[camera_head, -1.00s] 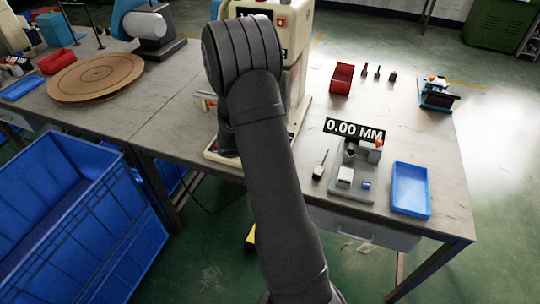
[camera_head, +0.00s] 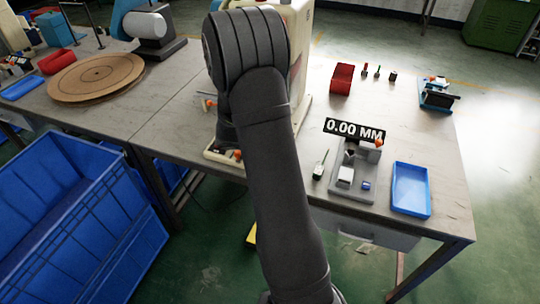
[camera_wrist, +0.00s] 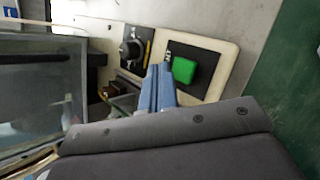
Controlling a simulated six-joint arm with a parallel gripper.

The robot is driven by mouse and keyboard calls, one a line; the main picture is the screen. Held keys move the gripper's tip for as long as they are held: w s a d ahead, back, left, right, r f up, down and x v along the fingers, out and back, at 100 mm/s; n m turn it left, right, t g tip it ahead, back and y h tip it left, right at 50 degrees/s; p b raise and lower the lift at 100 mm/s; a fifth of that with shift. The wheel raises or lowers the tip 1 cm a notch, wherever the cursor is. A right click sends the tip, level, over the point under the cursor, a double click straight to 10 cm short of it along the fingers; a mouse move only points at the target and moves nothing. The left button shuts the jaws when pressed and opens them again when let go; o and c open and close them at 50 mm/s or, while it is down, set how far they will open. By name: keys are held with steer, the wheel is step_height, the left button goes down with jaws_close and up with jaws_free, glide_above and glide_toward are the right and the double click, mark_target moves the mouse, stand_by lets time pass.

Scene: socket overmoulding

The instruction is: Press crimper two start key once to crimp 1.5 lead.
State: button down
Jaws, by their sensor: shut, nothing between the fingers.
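The beige crimper (camera_head: 299,70) stands on the table behind my arm, which hides most of it in the head view. In the wrist view, its cream panel (camera_wrist: 217,85) carries a raised green key (camera_wrist: 184,70) on a black plate. My gripper (camera_wrist: 160,72) has its blue fingers shut together and empty. The fingertips show just left of the green key; I cannot tell whether they touch it. My arm hides the gripper in the head view. No 1.5 lead can be made out.
A black dial (camera_wrist: 132,48) sits left of the key. On the table are a gauge block (camera_head: 352,172) under a 0.00 MM readout, a blue tray (camera_head: 411,190), a red bin (camera_head: 342,79) and a round wooden board (camera_head: 97,79). A large blue crate (camera_head: 70,220) stands at left.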

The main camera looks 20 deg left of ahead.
steer(key=shift+r, duration=1.8)
steer(key=shift+r, duration=1.95)
steer(key=shift+f, duration=0.1)
